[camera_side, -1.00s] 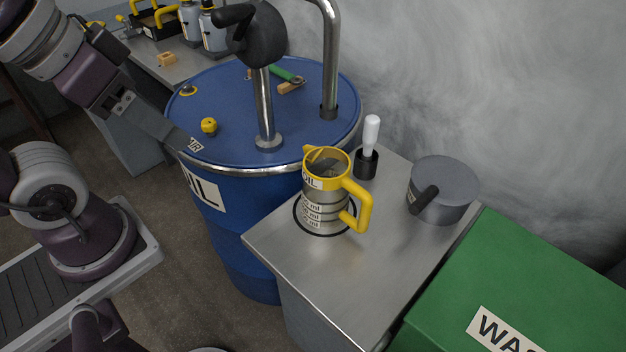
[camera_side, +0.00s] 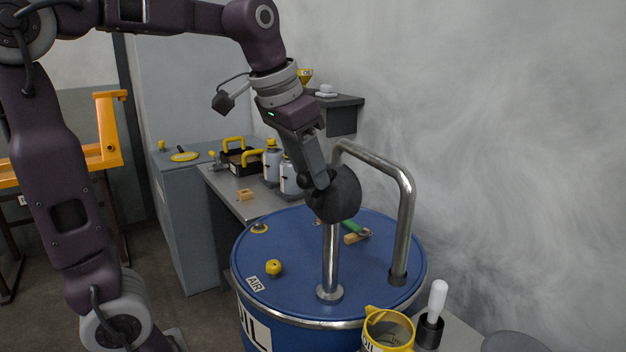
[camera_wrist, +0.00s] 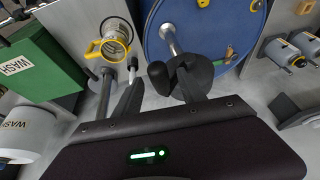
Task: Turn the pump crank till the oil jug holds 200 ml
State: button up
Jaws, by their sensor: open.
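The blue oil drum (camera_side: 290,235) carries a pump with a dark round head (camera_side: 340,195) on a steel post. My gripper (camera_side: 318,182) is at the left of this head, pointing down. In the wrist view its two fingers are apart, and the pump's dark knob (camera_wrist: 158,73) shows in the space between them; I cannot tell whether it touches either finger. The oil jug (camera_side: 388,328), with a yellow rim and handle, is cut off at the bottom of the side view. The whole jug shows in the wrist view (camera_wrist: 115,43); its oil level cannot be read.
A yellow cap (camera_side: 273,267) and a green-handled tool (camera_side: 353,229) lie on the drum top. A bench (camera_side: 230,188) behind holds bottles. A green wash box (camera_wrist: 38,62) stands beyond the jug.

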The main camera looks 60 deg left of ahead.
jog(key=shift+x, duration=1.45)
grip_shut()
